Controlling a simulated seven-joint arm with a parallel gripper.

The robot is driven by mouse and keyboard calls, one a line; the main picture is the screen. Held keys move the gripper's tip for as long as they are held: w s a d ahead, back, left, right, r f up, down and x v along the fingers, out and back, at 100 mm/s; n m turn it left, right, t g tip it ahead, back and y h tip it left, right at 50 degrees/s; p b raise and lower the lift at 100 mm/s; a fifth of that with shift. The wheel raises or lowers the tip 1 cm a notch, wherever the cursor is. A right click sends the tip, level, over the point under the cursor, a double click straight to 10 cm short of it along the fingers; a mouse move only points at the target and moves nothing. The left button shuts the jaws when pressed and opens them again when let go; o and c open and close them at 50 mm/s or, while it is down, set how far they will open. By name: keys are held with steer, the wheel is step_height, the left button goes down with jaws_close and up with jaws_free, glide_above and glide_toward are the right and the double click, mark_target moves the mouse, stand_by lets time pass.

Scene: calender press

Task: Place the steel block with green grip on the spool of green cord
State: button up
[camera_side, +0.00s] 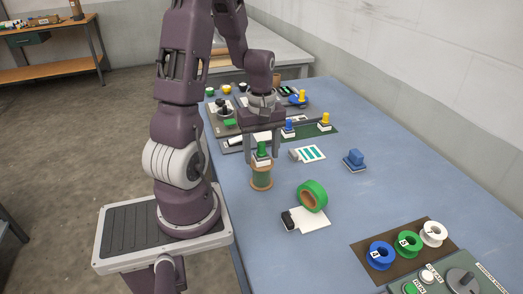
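The steel block with green grip (262,150) is upright at the top of the spool of green cord (261,179). Its base appears to rest on the spool's upper end, though a tiny gap cannot be ruled out from this angle. The spool stands upright on the blue table, with wooden-coloured ends and green cord between. My gripper (264,158) points down from above, one finger on each side of the green grip. The fingers look spread, with a narrow gap on both sides of the grip, so it appears open around the block.
A green tape roll (312,196) stands on a white card in front right of the spool. A blue-gripped block (355,160) sits to the right. Blue and yellow (324,121) gripped blocks stand on a board behind. Several spools (409,241) and a control panel (455,280) are front right.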

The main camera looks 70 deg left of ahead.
mark_target(262, 143)
step_height(262, 143, up, 12)
steer(key=shift+d+r, duration=0.1)
steer(key=shift+r, duration=0.05)
steer(key=s+d+r+m+t, duration=0.2)
steer(key=s+d+r+m, duration=0.1)
steer(key=d+m, duration=0.6)
steer(key=s+d+r+m+t, duration=0.3)
steer(key=d+m, duration=0.6)
steer(key=d, duration=0.2)
steer(key=shift+d+t, duration=0.25)
steer(key=shift+t, duration=0.05)
